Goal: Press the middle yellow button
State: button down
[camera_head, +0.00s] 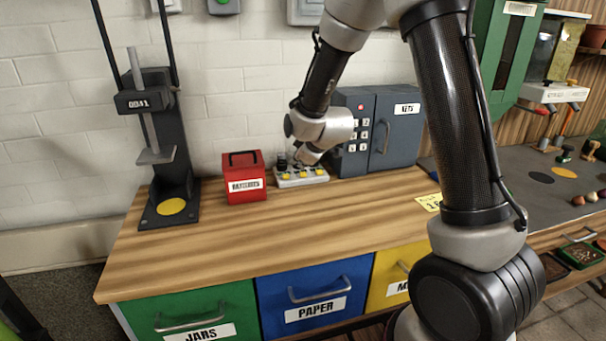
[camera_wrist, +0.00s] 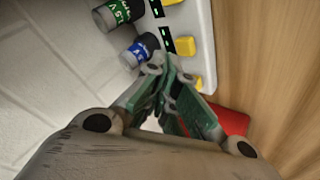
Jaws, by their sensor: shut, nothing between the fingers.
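A small pale box (camera_head: 301,181) with a row of yellow buttons stands on the workbench; it also shows in the wrist view (camera_wrist: 204,22). The middle yellow button (camera_wrist: 184,47) is uncovered in the wrist view, between another yellow button (camera_wrist: 171,3) at the top edge and a partly covered one (camera_wrist: 197,82) below. My gripper (camera_wrist: 167,72) is shut and empty, with its fingertips over the box, close to the middle and lower buttons. Contact cannot be told. In the head view my gripper (camera_head: 303,158) is over the back of the box.
A green-labelled battery (camera_wrist: 118,14) and a blue-labelled battery (camera_wrist: 140,50) stand along the box. A red box (camera_head: 245,180) is to its left, and a grey safe (camera_head: 404,130) with a keypad behind right. The workbench (camera_head: 220,240) is clear in front.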

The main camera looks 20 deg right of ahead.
aim_at(301, 173)
jog(key=shift+f, duration=0.1)
dwell(0.7)
jog(key=shift+f, duration=0.35)
jog(key=shift+f, duration=0.45)
dwell(0.7)
jog(key=shift+r, duration=0.9)
jog(key=shift+d+r, duration=0.2)
jog(key=shift+r, duration=1.75)
jog(key=shift+a+r, duration=0.2)
jog(key=shift+r, duration=0.35)
